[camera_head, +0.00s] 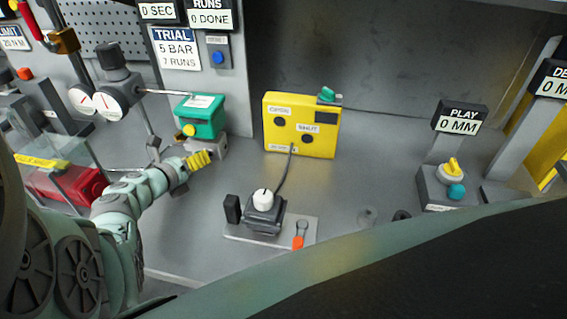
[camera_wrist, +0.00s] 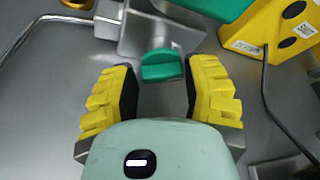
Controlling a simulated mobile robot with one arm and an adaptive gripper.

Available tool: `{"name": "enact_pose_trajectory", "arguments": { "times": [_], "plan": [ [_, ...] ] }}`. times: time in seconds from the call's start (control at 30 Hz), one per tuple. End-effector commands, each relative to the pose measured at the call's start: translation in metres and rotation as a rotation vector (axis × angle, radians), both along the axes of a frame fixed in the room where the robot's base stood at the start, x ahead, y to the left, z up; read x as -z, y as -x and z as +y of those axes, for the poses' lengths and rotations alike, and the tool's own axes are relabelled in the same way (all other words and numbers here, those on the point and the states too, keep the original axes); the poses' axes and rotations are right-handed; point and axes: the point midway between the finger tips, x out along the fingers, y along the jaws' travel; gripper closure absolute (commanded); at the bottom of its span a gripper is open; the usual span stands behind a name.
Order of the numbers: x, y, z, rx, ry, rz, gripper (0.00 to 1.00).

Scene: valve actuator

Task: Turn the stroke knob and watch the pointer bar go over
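A small teal knob (camera_wrist: 162,66) shows in the wrist view, on a grey bracket below the green box (camera_head: 202,118). I cannot read a stroke label on any knob, so I cannot tell for sure that this is the stroke knob. My gripper (camera_head: 199,160) is open in front of that bracket. In the wrist view its two yellow fingers stand on either side of the teal knob, with a gap to each. In the head view the gripper hides this knob. I cannot clearly make out the pointer bar.
A white knob (camera_head: 263,197) sits on a grey plate in front. A yellow knob (camera_head: 452,169) stands under the play display (camera_head: 459,122). Bare bench lies between.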

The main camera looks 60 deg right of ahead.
Motion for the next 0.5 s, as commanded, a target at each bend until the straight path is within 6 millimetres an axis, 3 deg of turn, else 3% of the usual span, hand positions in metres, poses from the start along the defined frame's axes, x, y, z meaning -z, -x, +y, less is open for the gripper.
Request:
{"name": "enact_pose_trajectory", "arguments": {
  "times": [0.27, 0.5],
  "plan": [
    [-0.0007, 0.0010, -0.0011, 0.004, 0.003, 0.000, 0.24],
    [-0.0009, 0.0005, -0.0005, 0.003, 0.002, -0.002, 0.24]
  ]
}}
